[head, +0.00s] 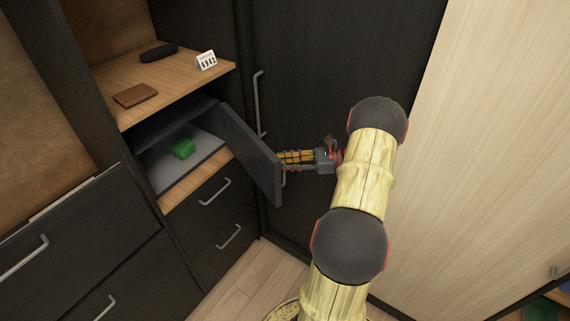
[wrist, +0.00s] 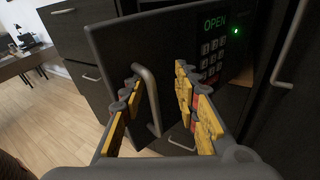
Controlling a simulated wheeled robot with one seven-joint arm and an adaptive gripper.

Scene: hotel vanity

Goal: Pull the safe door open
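In the wrist view the door (wrist: 115,50) fills the middle, with a keypad (wrist: 212,58), a green "OPEN" display and a lit green light. Its bar handle (wrist: 149,98) lies between the two fingers of my gripper (wrist: 158,78), nearer the left one. The fingers are apart, with a clear gap to the right of the bar. In the head view my gripper (head: 288,161) is at the door's outer face.
Drawers (head: 215,195) are below. A tall dark cabinet door with a long handle (head: 257,105) is behind my gripper.

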